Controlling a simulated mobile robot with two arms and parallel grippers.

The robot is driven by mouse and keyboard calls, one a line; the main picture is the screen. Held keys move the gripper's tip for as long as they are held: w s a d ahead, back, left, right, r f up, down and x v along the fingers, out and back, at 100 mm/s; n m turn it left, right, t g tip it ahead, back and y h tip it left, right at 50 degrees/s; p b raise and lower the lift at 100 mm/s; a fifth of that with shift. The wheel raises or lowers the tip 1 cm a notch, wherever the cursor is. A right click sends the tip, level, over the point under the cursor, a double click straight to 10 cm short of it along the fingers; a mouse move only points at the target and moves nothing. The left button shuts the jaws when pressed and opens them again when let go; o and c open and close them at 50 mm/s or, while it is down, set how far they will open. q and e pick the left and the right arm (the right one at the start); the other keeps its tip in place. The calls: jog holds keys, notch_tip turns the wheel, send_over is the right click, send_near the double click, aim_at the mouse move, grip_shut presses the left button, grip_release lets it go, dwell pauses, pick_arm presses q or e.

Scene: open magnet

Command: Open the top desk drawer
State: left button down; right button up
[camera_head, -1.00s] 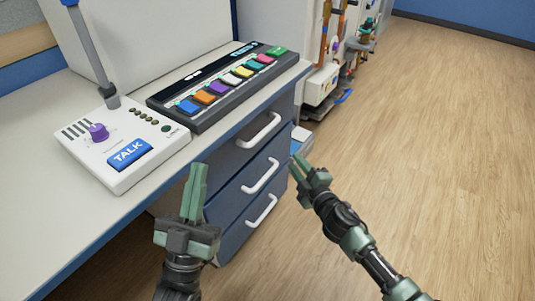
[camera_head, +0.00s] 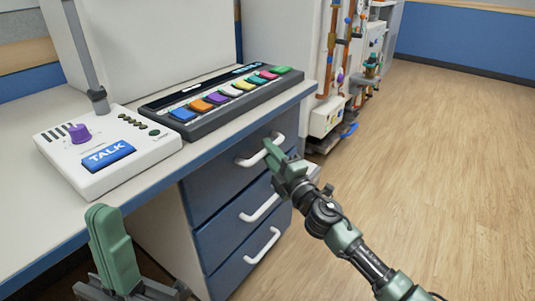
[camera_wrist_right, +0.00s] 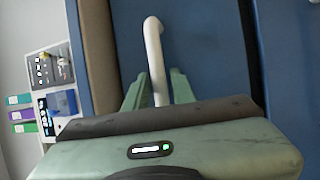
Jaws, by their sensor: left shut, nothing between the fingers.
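The desk's top drawer (camera_head: 215,183) is dark blue, and its front looks flush with the drawers below. Its white bar handle (camera_head: 248,161) is partly hidden by my right gripper (camera_head: 270,150). In the right wrist view the white handle (camera_wrist_right: 154,50) runs between the two green fingers of my right gripper (camera_wrist_right: 158,88). The fingers are spread, one on each side of the handle, with what looks like a gap. My left gripper (camera_head: 108,225) is shut and empty, below the desk's front edge at the lower left, away from the drawers.
Two lower drawers with white handles (camera_head: 260,208) (camera_head: 263,246) sit beneath. On the white desktop (camera_head: 22,235) are a TALK box (camera_head: 140,158) and a panel of coloured buttons (camera_head: 205,127). Wooden floor (camera_head: 450,180) to the right is clear.

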jog(key=shift+w+a+r, duration=0.1)
jog(key=shift+w+a, duration=0.15)
jog(key=shift+w, duration=0.1)
grip_shut()
dwell(1.2)
